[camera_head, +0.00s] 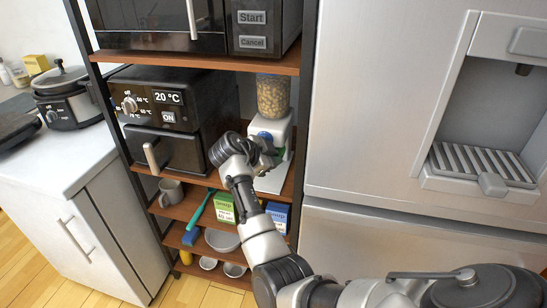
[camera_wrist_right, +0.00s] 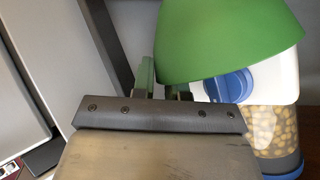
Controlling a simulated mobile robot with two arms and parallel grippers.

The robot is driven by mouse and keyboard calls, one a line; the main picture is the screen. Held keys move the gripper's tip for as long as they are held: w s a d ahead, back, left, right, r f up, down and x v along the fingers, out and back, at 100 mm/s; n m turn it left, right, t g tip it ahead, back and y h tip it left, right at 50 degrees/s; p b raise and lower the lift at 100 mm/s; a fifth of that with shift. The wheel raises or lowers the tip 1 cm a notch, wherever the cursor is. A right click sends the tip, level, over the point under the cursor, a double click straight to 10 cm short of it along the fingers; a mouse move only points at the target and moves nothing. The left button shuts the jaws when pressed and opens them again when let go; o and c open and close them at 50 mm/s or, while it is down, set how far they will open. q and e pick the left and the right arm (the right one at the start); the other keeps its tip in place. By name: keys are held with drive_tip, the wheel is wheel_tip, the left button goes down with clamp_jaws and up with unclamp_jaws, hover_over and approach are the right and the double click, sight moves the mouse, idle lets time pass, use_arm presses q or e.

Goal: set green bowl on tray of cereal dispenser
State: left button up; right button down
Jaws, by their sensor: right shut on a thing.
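The cereal dispenser (camera_head: 272,97) stands on a rack shelf in the head view, with a clear cereal container above a white body. Its white tray (camera_head: 269,184) extends toward the front. My right gripper (camera_head: 265,152) is in front of the dispenser, above the tray, and is shut on the green bowl (camera_wrist_right: 232,42). My left gripper is not in view.
A black oven (camera_head: 170,115) stands left of the dispenser on the same shelf. A microwave (camera_head: 200,25) sits on the shelf above. A fridge (camera_head: 380,100) closes off the right side. Lower shelves hold a mug (camera_head: 171,192), boxes and bowls.

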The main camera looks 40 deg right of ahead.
drive_tip(key=shift+w+r, duration=0.1)
drive_tip(key=shift+r, duration=0.15)
drive_tip(key=shift+f+b, duration=0.55)
drive_tip(key=shift+f, duration=0.05)
drive_tip(key=shift+a+f+b, duration=0.1)
drive_tip(key=shift+f+b, duration=0.9)
drive_tip(key=shift+f, duration=0.9)
drive_tip(key=shift+f+b, duration=0.7)
drive_tip(key=shift+b, duration=0.2)
drive_tip(key=shift+f, duration=0.2)
